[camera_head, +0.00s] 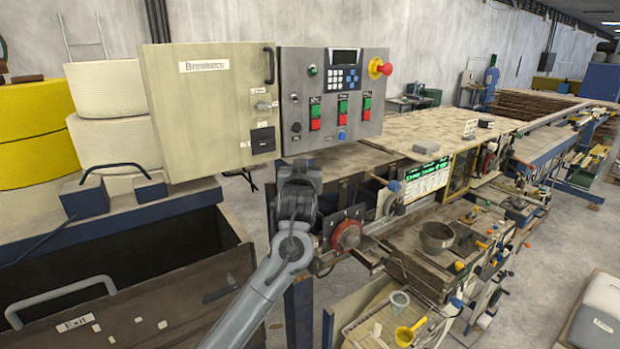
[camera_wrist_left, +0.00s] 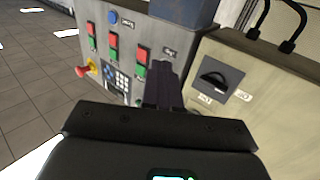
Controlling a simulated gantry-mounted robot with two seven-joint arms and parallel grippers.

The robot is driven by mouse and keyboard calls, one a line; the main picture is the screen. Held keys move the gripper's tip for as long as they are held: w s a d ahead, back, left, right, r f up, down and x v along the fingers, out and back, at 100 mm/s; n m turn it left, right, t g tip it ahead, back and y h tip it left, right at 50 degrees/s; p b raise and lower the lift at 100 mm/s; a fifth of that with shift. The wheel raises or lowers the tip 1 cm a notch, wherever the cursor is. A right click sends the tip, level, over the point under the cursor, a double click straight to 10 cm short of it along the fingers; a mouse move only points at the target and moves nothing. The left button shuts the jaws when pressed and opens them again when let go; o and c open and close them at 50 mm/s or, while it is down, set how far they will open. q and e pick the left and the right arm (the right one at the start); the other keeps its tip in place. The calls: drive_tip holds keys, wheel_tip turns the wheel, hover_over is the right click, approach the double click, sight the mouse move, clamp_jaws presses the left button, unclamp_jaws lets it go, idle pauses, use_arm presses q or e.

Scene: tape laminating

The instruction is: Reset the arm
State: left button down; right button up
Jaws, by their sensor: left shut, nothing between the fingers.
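My left arm comes in from the bottom, and my left gripper (camera_head: 300,172) is in front of the lower edge of the grey control panel (camera_head: 292,70). The gripper points toward the panel and is shut and empty. In the left wrist view its dark fingers (camera_wrist_left: 165,88) are together, in front of the panel face (camera_wrist_left: 150,38). I cannot tell from these views whether the fingertips touch the panel. The panel carries red and green buttons (camera_head: 342,104), a keypad (camera_head: 345,79) and a red emergency knob (camera_head: 381,68). My right gripper is not in view.
A beige breaker box (camera_head: 215,140) adjoins the panel on the left; its black switch (camera_wrist_left: 218,80) shows in the left wrist view. A dark bin marked Exit (camera_head: 150,270) stands lower left. A long worktable (camera_head: 400,135) and machinery with a bowl (camera_head: 437,237) fill the right.

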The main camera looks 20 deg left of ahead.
use_arm(q)
drive_tip(key=s+d+f+g+h, duration=0.15)
drive_tip(key=s+f, duration=0.25)
drive_tip(key=f, duration=1.3)
drive_tip(key=s+d+f+g, duration=0.1)
drive_tip(key=s+f+g, duration=0.25)
drive_tip(key=f, duration=1.35)
drive_tip(key=s+f+m+g+h, duration=0.2)
drive_tip(key=s+f+g, duration=0.2)
drive_tip(key=s+f, duration=1.75)
drive_tip(key=s+r+m+g+h, duration=0.15)
drive_tip(key=s+g, duration=0.25)
drive_tip(key=s, duration=1.8)
drive_tip(key=s+r+m+p, duration=0.1)
drive_tip(key=s+r+p, duration=0.2)
drive_tip(key=r+p, duration=0.9)
wheel_tip(320, 180, up, 9)
drive_tip(key=shift+a+f+m+g, duration=0.1)
drive_tip(key=shift+a+m+g, duration=0.15)
drive_tip(key=shift+m+g, duration=0.15)
